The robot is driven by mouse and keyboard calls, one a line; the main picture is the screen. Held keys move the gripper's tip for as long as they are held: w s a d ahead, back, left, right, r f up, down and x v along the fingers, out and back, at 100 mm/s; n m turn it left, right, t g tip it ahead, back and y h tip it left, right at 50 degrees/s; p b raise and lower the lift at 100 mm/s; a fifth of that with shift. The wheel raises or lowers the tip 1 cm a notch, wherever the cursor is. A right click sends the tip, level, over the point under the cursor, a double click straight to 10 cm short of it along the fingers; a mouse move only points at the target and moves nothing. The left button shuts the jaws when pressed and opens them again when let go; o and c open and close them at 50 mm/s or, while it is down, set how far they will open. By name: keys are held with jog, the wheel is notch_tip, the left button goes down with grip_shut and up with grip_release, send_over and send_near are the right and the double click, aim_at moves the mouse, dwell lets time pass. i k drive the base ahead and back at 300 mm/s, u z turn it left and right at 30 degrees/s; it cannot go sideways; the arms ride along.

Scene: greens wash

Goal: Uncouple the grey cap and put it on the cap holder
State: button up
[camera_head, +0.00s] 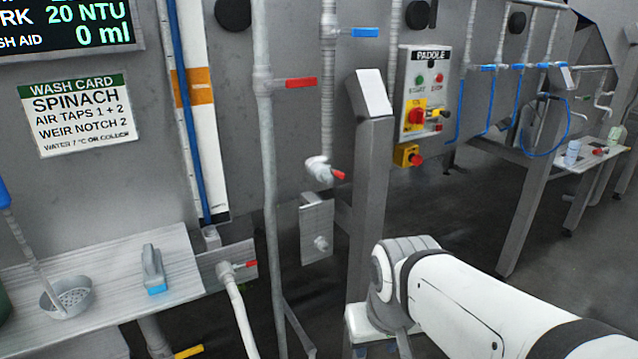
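A pale grey coupling end (318,170) with a red lever sits at the foot of the middle vertical pipe; it may carry the grey cap, but I cannot tell the cap apart from the fitting. Below it a small grey metal plate (316,222) bears a short round stub (321,243); it may be the cap holder, though no label shows this. My white arm enters from the lower right and bends near the post; my gripper is out of the frame.
A tall pipe (266,150) with a red lever runs beside the coupling. A steel shelf (100,290) at left holds a strainer ladle (68,298) and a grey-blue hand tool (153,270). A paddle control box (424,90) hangs behind.

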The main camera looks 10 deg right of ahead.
aim_at(339, 174)
jog(key=k, duration=1.3)
jog(key=z, duration=1.3)
jog(key=i, duration=1.6)
jog(key=u, duration=1.45)
